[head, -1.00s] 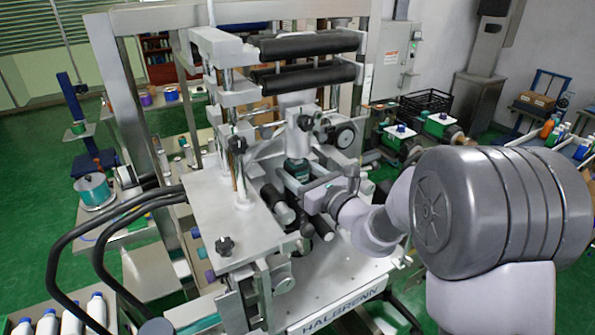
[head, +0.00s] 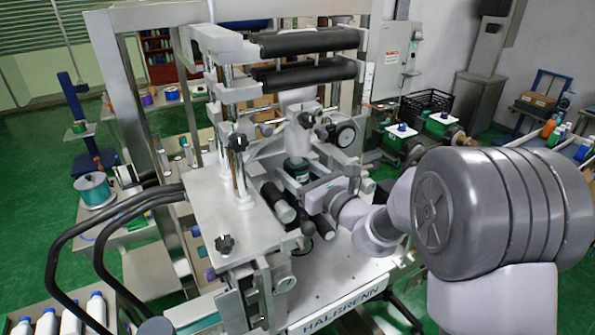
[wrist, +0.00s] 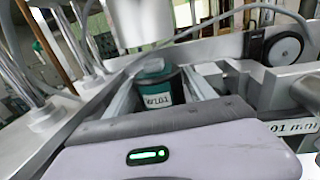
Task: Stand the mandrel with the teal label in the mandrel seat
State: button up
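The mandrel with the teal label (wrist: 158,88) is upright in the middle of the wrist view, below a pale round column. The same mandrel (head: 297,168) shows small inside the machine in the head view. My gripper (wrist: 160,82) has one finger on each side of the mandrel, and both fingers appear to meet its sides. In the head view my gripper (head: 299,175) reaches in from the right at the mandrel's height. The mandrel's foot and the mandrel seat are hidden behind my gripper, so I cannot tell whether they touch.
The pale column (head: 301,120) hangs close above the mandrel. Steel posts (wrist: 30,75) and a plate (head: 215,205) stand to the left. A black-rimmed wheel (wrist: 285,48) is at the right. Dark rollers (head: 278,203) lie below and in front of my gripper.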

jog(key=shift+o, duration=1.3)
jog(key=s+a+b+v, duration=0.1)
jog(key=b+v, duration=0.6)
jog(key=v, duration=2)
jog(key=shift+b, duration=0.35)
jog(key=shift+s+d, duration=0.1)
jog(key=shift+s, duration=0.05)
